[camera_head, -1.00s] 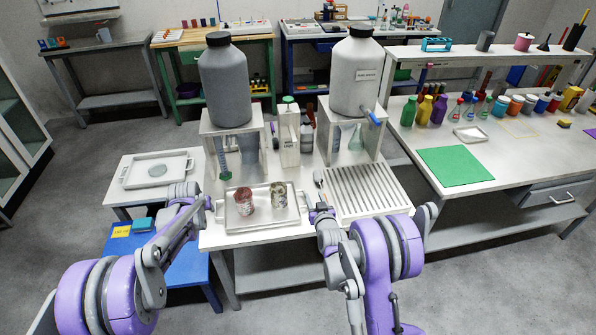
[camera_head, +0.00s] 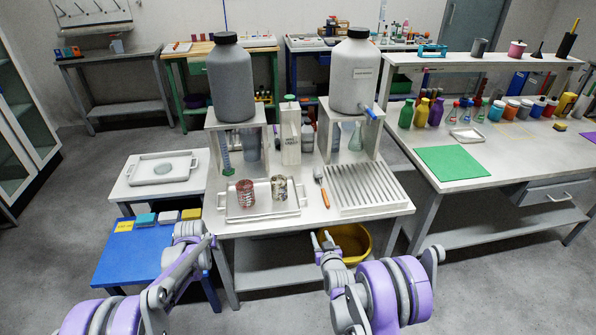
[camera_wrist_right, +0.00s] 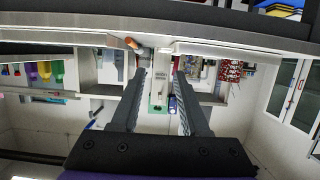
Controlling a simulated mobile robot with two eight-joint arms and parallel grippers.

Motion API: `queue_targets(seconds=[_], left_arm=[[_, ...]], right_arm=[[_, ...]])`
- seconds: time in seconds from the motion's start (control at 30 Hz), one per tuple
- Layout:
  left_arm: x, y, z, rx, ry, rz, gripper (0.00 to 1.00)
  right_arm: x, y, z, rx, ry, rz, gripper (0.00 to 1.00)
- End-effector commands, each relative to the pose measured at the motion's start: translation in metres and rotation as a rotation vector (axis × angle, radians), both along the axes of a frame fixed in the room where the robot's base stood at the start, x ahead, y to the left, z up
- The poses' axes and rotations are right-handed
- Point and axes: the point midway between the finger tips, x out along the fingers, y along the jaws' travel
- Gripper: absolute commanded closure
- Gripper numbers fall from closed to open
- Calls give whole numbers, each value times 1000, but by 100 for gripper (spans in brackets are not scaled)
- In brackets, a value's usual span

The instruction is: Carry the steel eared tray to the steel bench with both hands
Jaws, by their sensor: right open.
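A pale metal tray with ears at its ends (camera_head: 262,214) lies flat on the white central table, near its front edge. It holds a dark red jar (camera_head: 245,194) and a jar with a mottled label (camera_head: 279,188); the red jar also shows in the right wrist view (camera_wrist_right: 230,71). My right gripper (camera_head: 323,238) is open and empty, in front of the table edge and apart from the tray. Its spread fingers show in the right wrist view (camera_wrist_right: 161,75). My left gripper (camera_head: 211,241) is by the table's front left corner, apart from the tray; its jaws are unclear. A grey bench (camera_head: 110,54) stands at the back left.
A ribbed rack (camera_head: 366,190) and an orange-handled tool (camera_head: 324,196) lie right of the tray. Two large bottles on stands rise behind it. A blue low table (camera_head: 135,250) is at the left, and a yellow basin (camera_head: 352,243) sits below the table. Floor at the left is open.

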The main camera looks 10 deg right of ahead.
Motion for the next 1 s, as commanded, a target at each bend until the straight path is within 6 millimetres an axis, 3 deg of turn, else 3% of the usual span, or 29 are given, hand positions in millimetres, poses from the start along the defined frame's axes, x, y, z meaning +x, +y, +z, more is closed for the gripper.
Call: queue_targets(seconds=[0.03, 0.2, 0.4, 0.57, 1.0], left_arm=[[-4, 0, -17, 0, 7, 0, 55], [-11, 0, -46, 0, 17, 0, 55], [-14, 0, -64, 0, 22, 0, 55], [-14, 0, -63, 0, 22, 0, 55], [-14, 0, -63, 0, 22, 0, 55]], right_arm=[[-5, 0, -17, 0, 7, 0, 55], [-11, 0, -47, 0, 17, 0, 55], [-16, 0, -63, 0, 22, 0, 55], [-31, 0, -56, 1, 22, 0, 55], [-111, -1, -20, 0, 18, 0, 55]])
